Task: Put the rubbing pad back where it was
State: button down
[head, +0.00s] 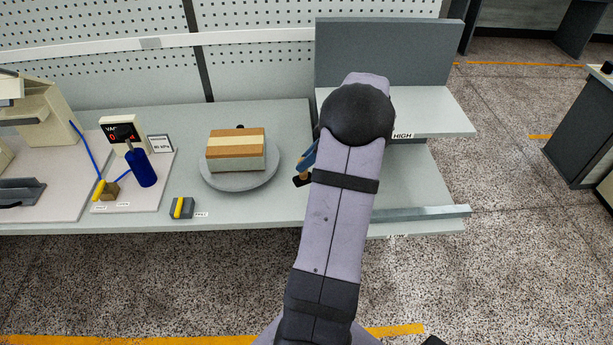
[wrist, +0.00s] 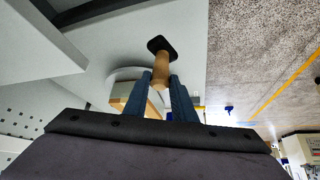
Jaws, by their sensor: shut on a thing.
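My gripper (wrist: 161,88) has its two blue fingers closed around the wooden handle (wrist: 162,68) of the rubbing pad, and its black pad end (wrist: 159,44) points away from the fingers. In the head view my arm hides most of the gripper. A bit of blue finger and the dark pad end (head: 301,181) show at the arm's left side, over the bench to the right of the round turntable. I cannot tell whether the pad touches the bench.
A striped wooden block (head: 235,150) sits on the grey turntable (head: 240,184). A small grey box with a yellow lever (head: 181,208) and a blue bottle (head: 141,167) stand left of it. A two-level shelf labelled HIGH (head: 437,110) is at right, with a low metal rail (head: 425,213) in front.

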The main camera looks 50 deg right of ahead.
aim_at(308, 178)
jog(key=shift+f+p, duration=0.95)
jog(key=shift+f, duration=2.1)
jog(key=shift+f, duration=0.1)
jog(key=c, duration=1.5)
grip_release()
jog(key=shift+r, duration=0.2)
jog(key=shift+s+d+r, duration=0.1)
jog(key=b+v, duration=0.4)
jog(key=v, duration=0.7)
jog(key=shift+s+r+b, duration=0.15)
jog(key=shift+r+b, duration=0.15)
jog(key=shift+b, duration=0.1)
